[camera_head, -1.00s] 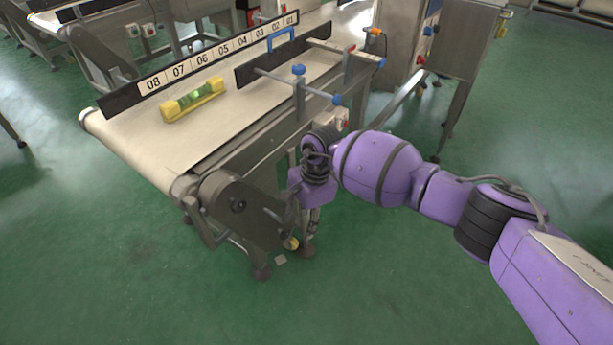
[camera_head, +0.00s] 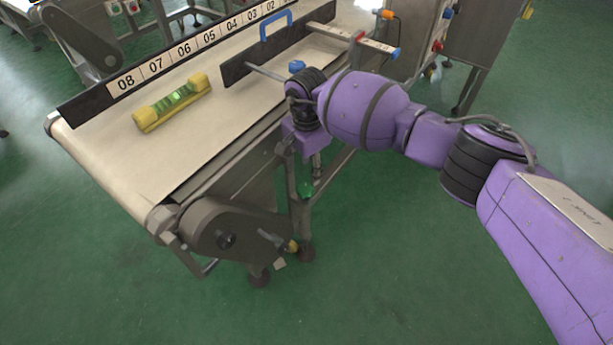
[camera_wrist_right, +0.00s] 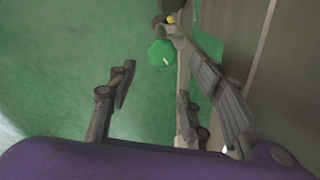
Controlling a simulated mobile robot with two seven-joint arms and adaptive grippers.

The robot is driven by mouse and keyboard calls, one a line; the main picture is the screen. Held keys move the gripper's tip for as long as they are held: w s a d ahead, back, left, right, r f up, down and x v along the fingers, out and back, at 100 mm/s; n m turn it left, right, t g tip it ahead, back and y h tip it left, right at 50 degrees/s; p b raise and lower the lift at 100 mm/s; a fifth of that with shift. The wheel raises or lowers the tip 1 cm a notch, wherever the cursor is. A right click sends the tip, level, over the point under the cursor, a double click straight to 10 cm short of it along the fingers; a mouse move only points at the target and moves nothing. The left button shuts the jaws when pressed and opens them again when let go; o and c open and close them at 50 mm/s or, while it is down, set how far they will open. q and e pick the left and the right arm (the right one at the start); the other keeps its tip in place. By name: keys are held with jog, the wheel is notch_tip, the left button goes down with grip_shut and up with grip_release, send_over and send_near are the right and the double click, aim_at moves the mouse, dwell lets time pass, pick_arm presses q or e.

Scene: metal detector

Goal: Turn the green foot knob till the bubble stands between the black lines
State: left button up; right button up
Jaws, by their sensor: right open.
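The green foot knob (camera_head: 305,189) shows on the conveyor frame's near leg, just below my right gripper (camera_head: 316,162). In the right wrist view the knob (camera_wrist_right: 162,53) is a green faceted disc with a small pale mark. My right gripper (camera_wrist_right: 157,92) is open and empty there, with the knob beyond its fingertips, apart from them. A yellow spirit level (camera_head: 145,121) lies on the belt. Its green vial (camera_head: 177,97) has a bright spot, but the bubble's place between the black lines is too small to tell. My left gripper is out of view.
The cream conveyor belt (camera_head: 115,155) has a black numbered rail (camera_head: 95,100) along its far side and a black guide plate (camera_head: 236,68). A blue knob (camera_head: 296,66) stands near my wrist. The end drive housing (camera_head: 215,228) juts out. Green floor lies open in front.

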aim_at(307, 189)
jog(key=shift+s+f, duration=0.2)
jog(key=shift+f, duration=0.35)
jog(key=shift+s+f, duration=0.15)
jog(key=shift+f, duration=0.35)
notch_tip(307, 189, down, 4)
jog(key=shift+f+b, duration=0.15)
jog(key=shift+b, duration=0.7)
jog(key=shift+w+f, duration=0.1)
jog(key=shift+f, duration=0.35)
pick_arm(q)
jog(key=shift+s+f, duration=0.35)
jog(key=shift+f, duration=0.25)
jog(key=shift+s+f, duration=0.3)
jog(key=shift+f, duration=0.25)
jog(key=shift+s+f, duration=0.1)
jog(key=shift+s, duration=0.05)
pick_arm(e)
jog(key=c, duration=1.1)
